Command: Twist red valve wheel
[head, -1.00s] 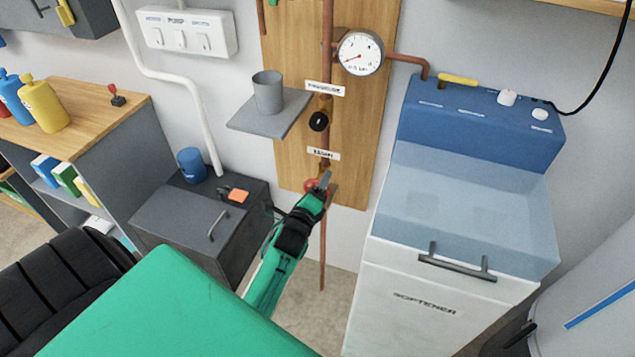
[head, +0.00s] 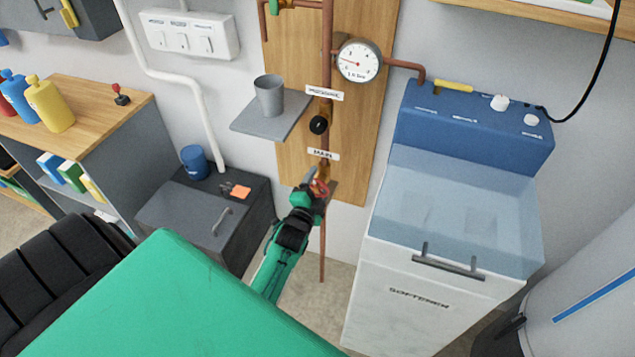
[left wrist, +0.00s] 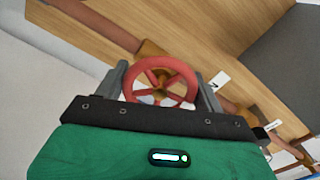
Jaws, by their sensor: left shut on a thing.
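The red valve wheel (left wrist: 160,82) sits on the copper pipe below the "MAIN" label. In the left wrist view it is a spoked ring between the two grey fingers of my left gripper (left wrist: 163,90). In the head view only part of the red wheel (head: 321,186) shows beside the fingers. My left gripper (head: 315,184) is at the wheel, with a finger on each side, shut on its rim. My right gripper is not in view.
A pressure gauge (head: 359,61) and a black knob (head: 318,124) are on the pipework above. A grey shelf (head: 262,128) with a cup (head: 269,96) juts out at left. The softener cabinet (head: 430,290) stands close at right.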

